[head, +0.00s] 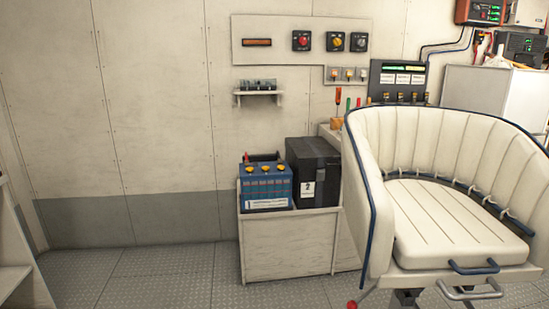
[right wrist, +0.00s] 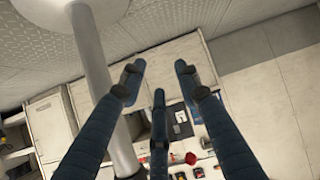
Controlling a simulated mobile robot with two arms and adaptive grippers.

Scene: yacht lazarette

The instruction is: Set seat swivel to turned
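The seat (head: 450,215) is a cream padded tub chair with blue piping at the right of the head view. A blue handle (head: 474,267) and a grey metal handle (head: 469,290) sit at the front edge below the cushion. A lever with a red knob (head: 352,304) sticks out at the lower left of the seat. The seat's base is mostly cut off by the frame. My right gripper (right wrist: 158,75) shows in the right wrist view with its fingers apart and nothing between them. My left gripper is not in view.
A switch panel (head: 300,40) and small shelf (head: 258,93) are on the wall. The floor at left is clear.

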